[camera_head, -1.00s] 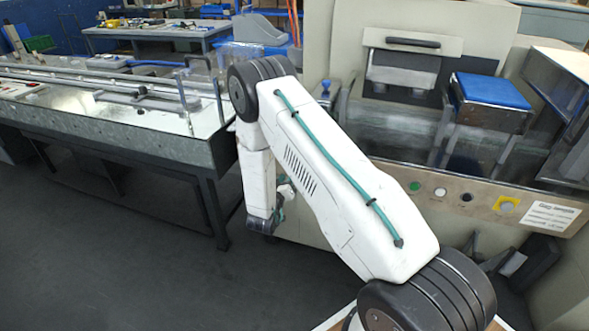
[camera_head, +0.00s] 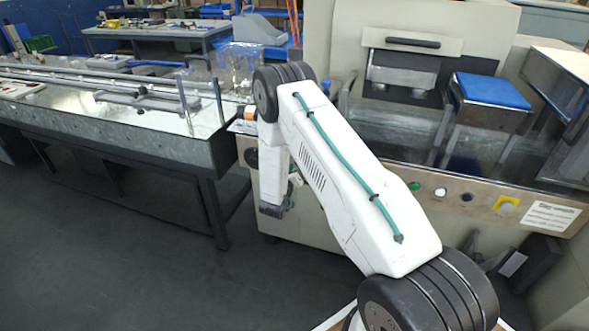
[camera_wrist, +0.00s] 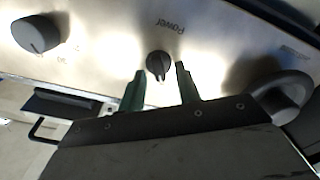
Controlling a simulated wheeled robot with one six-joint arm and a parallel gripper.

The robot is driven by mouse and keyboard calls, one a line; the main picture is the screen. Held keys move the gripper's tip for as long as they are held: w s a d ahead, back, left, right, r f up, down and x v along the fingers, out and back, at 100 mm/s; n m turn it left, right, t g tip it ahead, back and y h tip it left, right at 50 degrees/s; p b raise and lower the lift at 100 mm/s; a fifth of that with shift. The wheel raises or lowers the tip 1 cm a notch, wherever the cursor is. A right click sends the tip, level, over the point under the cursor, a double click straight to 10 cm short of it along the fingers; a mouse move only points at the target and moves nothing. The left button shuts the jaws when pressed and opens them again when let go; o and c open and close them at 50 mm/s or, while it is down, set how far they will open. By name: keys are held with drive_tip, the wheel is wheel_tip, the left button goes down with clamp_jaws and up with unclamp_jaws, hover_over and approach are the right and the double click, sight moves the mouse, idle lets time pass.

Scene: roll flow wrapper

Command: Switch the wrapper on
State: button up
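The wrapper (camera_head: 350,215) is a large beige machine with a metal front panel. My gripper (camera_wrist: 160,80) has two green fingers standing apart, one on each side of the knob in the picture. There is a gap between each finger and the knob. I cannot tell whether the fingertips reach as deep as the knob. In the head view my arm hides the gripper and the Power knob.
A larger grey knob (camera_wrist: 36,34) is at the left of the wrist view. A long conveyor table (camera_head: 120,135) stands at left. The dark floor in front is clear.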

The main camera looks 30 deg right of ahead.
clamp_jaws()
drive_tip(key=shift+m, duration=0.4)
drive_tip(key=m, duration=1.1)
drive_tip(key=shift+s+d, duration=0.15)
drive_tip(key=shift+s, duration=0.15)
drive_tip(key=shift+o, duration=0.6)
unclamp_jaws()
